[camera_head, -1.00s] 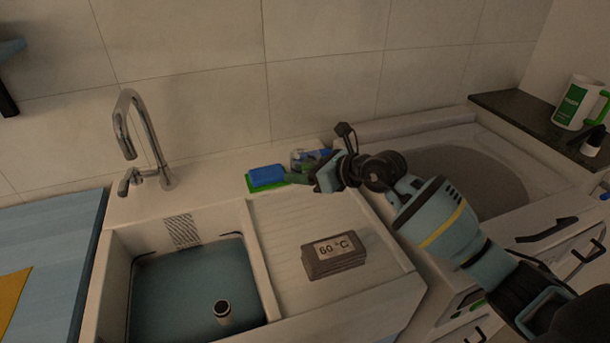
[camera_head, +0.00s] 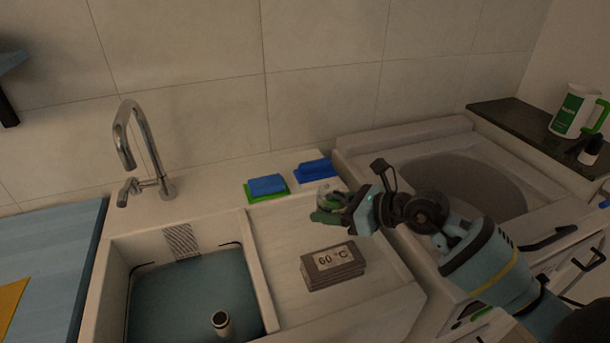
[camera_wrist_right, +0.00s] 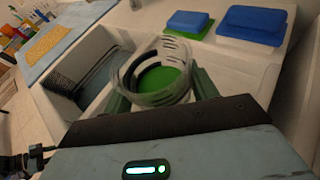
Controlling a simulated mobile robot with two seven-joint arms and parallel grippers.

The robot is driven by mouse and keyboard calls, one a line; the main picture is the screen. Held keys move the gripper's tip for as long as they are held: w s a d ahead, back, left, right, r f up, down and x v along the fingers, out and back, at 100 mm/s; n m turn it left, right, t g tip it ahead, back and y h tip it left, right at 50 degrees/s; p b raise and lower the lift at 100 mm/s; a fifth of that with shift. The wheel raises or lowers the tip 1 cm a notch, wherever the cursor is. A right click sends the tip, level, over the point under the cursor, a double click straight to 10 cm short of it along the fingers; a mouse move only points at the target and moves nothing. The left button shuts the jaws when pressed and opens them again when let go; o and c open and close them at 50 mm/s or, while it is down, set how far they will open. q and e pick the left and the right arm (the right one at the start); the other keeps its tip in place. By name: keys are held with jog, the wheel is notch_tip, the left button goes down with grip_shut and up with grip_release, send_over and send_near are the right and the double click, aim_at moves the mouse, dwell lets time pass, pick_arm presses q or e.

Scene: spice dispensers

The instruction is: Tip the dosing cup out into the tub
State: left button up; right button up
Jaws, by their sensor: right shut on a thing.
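The dosing cup (camera_head: 327,196) is a small clear cup in the fingers of my right gripper (camera_head: 331,213). It also shows in the right wrist view (camera_wrist_right: 146,97), with a dark ring and green inside. I cannot tell whether the green is contents or the cup's base. My right gripper is shut on the cup and holds it above the ribbed drainboard, left of the round tub (camera_head: 470,180) in the white unit at the right. The tub's near left part is hidden behind my right arm. My left gripper is not in view.
Grey "60 °C" blocks (camera_head: 333,267) lie on the drainboard below the cup. The water-filled sink (camera_head: 185,290) and tap (camera_head: 148,150) are left. A white-green jug (camera_head: 572,112) stands on the dark ledge.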

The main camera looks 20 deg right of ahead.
jog(key=s+r+n+g+y, duration=0.1)
jog(key=s+n+g, duration=0.1)
jog(key=s, duration=1.1)
jog(key=shift+s, duration=0.4)
jog(key=shift+a, duration=0.25)
